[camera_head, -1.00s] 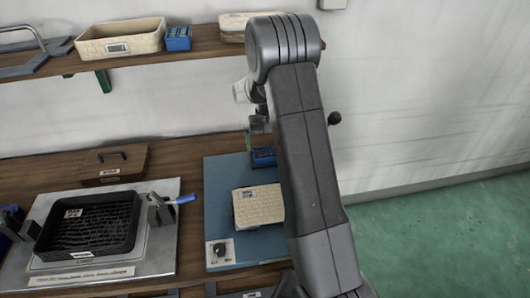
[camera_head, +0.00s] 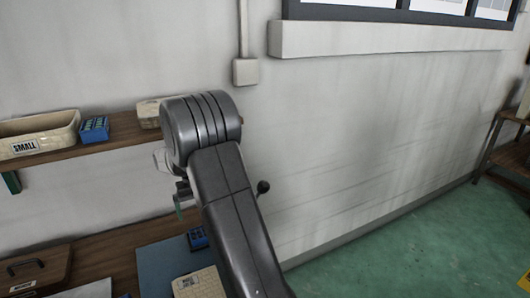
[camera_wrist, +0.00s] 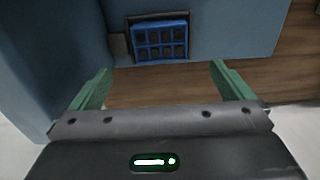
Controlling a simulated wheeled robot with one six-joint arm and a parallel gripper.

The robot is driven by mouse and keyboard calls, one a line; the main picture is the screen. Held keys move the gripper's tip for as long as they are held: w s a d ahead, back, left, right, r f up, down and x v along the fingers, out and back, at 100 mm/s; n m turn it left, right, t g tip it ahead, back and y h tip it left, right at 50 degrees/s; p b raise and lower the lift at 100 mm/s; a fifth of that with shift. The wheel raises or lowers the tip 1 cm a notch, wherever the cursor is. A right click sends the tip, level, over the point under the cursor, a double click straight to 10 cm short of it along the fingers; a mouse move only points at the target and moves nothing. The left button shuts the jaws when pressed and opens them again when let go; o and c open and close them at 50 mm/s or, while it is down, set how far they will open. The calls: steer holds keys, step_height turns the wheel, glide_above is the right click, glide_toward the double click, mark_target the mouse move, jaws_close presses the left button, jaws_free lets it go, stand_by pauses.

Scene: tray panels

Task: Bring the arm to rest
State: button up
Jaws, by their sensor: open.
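My gripper (camera_wrist: 160,85) shows in the wrist view with its two green fingers spread wide apart and nothing between them. Beyond the fingers is a blue tray with dark round holes (camera_wrist: 160,42) on a blue panel (camera_wrist: 225,30). In the head view my grey arm stands raised in front of the wall. The gripper end there is mostly hidden behind the arm, with only a bit of green finger showing. The small blue tray (camera_head: 197,238) and a cream box (camera_head: 200,284) lie on the blue mat (camera_head: 160,265) left of the arm.
A wooden shelf (camera_head: 75,152) holds a cream bin labelled SMALL (camera_head: 38,138), a blue block (camera_head: 94,129) and another cream bin (camera_head: 147,114). A wooden box (camera_head: 35,272) stands on the bench. The green floor (camera_head: 400,255) to the right is mostly clear.

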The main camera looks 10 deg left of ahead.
step_height(320, 180, down, 10)
steer(key=shift+w+a+r+p, duration=0.1)
steer(key=shift+p, duration=0.45)
